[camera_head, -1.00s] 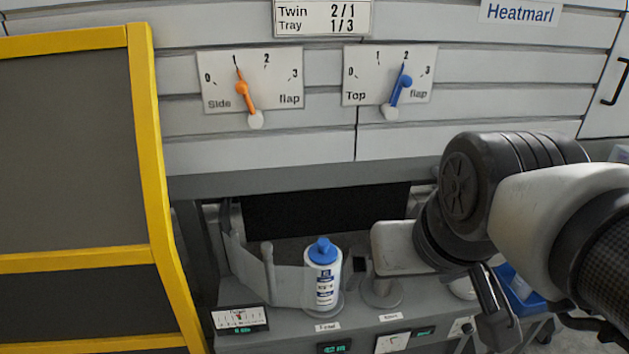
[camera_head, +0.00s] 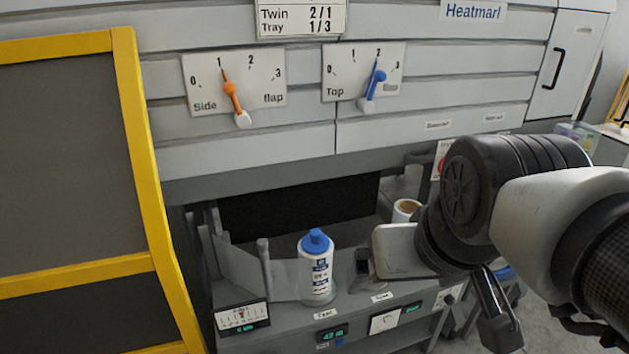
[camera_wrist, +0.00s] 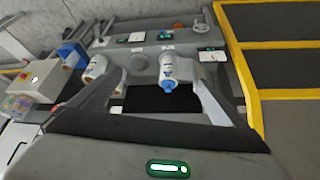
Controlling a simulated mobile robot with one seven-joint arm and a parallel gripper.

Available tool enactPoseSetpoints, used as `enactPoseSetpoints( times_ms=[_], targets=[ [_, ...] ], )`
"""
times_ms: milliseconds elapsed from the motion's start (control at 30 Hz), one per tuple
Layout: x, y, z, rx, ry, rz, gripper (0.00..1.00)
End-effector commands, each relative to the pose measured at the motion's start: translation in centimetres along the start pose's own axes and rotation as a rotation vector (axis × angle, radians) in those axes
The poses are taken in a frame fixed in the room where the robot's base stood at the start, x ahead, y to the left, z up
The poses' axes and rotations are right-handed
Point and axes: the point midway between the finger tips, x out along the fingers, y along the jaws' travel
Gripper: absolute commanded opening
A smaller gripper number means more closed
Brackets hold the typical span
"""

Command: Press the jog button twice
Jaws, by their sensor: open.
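I cannot make out a label reading jog in any view. In the wrist view, a light control box (camera_wrist: 40,84) at the far left carries a white round button (camera_wrist: 35,79) and a small red part. In the head view, small displays and panels line the machine's front ledge, including a square gauge panel (camera_head: 385,321) and a green-lit display (camera_head: 331,334). My gripper (camera_wrist: 159,77) is open and empty. Its two fingers spread apart in the wrist view, with the bottle visible beyond them. In the head view, the fingers are not clear.
A blue-capped white bottle (camera_head: 317,272) stands on the ledge (camera_head: 285,318). Orange (camera_head: 232,95) and blue (camera_head: 374,82) flap levers sit on plates above. A yellow-framed guard (camera_head: 140,150) closes off the left. A roll (camera_head: 406,209) stands behind my arm. Grey floor shows at right.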

Motion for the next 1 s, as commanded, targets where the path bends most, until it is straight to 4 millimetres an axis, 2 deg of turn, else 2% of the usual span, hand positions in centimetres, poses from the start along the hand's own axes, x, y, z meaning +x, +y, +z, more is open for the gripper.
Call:
enactPoseSetpoints(
  times_ms=[33, 67, 533, 1000],
  targets=[
    [0.0, 0.0, 0.0, 0.0, 0.0, 0.0, 0.86],
    [0.0, 0.0, 0.0, 0.0, 0.0, 0.0, 0.81],
    [0.0, -0.01, 0.0, 0.0, 0.0, 0.0, 0.02],
    [0.0, 0.0, 0.0, 0.0, 0.0, 0.0, 0.0]
  ],
)
